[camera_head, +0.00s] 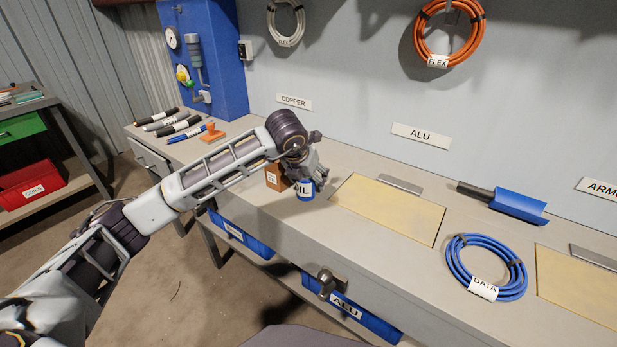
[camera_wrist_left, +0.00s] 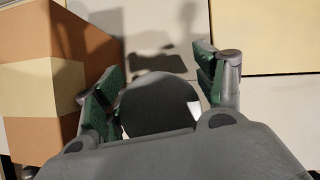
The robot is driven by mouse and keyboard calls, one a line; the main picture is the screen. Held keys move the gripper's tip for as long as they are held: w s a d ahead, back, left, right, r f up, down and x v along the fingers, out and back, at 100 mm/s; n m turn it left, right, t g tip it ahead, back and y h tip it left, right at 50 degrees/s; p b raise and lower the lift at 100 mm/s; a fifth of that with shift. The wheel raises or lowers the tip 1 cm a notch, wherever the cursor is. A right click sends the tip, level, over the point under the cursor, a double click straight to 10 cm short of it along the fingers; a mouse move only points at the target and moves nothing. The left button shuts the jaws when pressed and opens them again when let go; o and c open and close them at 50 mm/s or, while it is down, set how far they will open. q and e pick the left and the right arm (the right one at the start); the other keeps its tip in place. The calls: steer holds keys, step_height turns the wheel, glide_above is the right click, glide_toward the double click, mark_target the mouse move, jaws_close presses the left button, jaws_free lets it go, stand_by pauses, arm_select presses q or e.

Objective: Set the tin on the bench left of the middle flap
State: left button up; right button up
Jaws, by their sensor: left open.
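The tin (camera_head: 305,194) is a small blue can with a white label reading "OIL". It appears to stand upright on the bench (camera_head: 345,243), left of the middle flap (camera_head: 388,208), a yellowish panel below the ALU sign. My left gripper (camera_head: 307,176) is over the tin from above and hides its upper part. In the left wrist view the tin's dark round top (camera_wrist_left: 158,105) lies between the green-padded fingers of my left gripper (camera_wrist_left: 155,92), which are apart. Contact with the tin is hard to tell. My right gripper is not in view.
A brown box (camera_head: 274,179) stands close left of the tin and fills the left of the wrist view (camera_wrist_left: 40,105). A blue cable coil (camera_head: 486,268) and blue scoop (camera_head: 517,205) are to the right.

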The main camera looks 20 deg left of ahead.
arm_select(q)
steer(key=shift+s+r, duration=0.15)
steer(key=shift+r, duration=0.25)
steer(key=d+p+v, duration=0.1)
steer(key=v, duration=1)
steer(key=shift+a+p, duration=0.35)
steer(key=shift+a, duration=0.15)
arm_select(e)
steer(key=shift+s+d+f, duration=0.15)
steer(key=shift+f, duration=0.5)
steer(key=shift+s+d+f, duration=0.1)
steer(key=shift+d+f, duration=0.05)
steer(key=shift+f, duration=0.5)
arm_select(q)
steer(key=shift+s, duration=0.1)
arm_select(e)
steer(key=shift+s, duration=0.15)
